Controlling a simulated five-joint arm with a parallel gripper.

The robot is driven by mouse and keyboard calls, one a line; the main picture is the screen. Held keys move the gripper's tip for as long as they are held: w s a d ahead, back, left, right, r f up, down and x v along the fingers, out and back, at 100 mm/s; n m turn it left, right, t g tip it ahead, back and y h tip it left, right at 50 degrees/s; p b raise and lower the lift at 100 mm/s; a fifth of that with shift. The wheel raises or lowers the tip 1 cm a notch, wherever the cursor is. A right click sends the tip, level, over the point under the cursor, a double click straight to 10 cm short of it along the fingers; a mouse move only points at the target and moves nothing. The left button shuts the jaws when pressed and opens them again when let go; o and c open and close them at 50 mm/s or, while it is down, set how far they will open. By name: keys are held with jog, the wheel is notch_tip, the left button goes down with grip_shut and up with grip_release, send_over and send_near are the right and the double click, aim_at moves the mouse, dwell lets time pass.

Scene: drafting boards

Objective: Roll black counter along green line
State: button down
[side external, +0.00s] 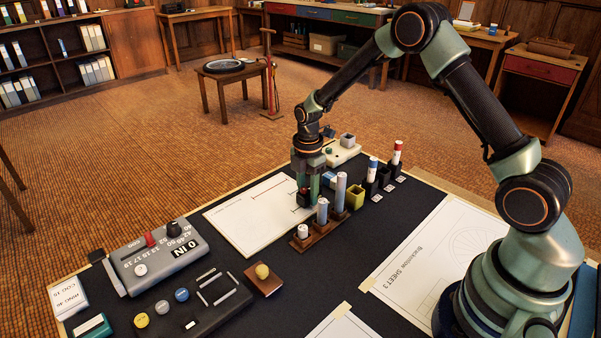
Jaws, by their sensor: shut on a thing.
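My gripper (305,188) points down over the right part of a white sheet (237,222) on the dark drafting board. It is shut on a small black thing with a red spot, which looks like the black counter (304,198). The fingers partly hide the counter, and I cannot tell whether it touches the sheet. A thin dark reddish line (274,195) shows on the sheet, left of my gripper. I cannot make out a green line from here.
A brown stand with upright tubes (322,234) is close in front of my gripper. A grey instrument (158,258) and a dark tray (200,306) lie front left. The sheet's left part is clear.

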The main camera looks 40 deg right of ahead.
aim_at(289, 215)
jog(key=shift+a+f, duration=0.1)
jog(key=shift+a, duration=0.2)
jog(key=shift+s+a, duration=0.1)
jog(key=shift+a, duration=0.25)
jog(key=shift+a, duration=0.35)
jog(key=shift+a, duration=0.3)
jog(key=shift+s+a, duration=0.1)
jog(key=shift+a, duration=0.45)
jog(key=shift+a, duration=0.45)
jog(key=shift+a, duration=0.35)
jog(key=shift+a, duration=0.3)
jog(key=shift+a, duration=0.35)
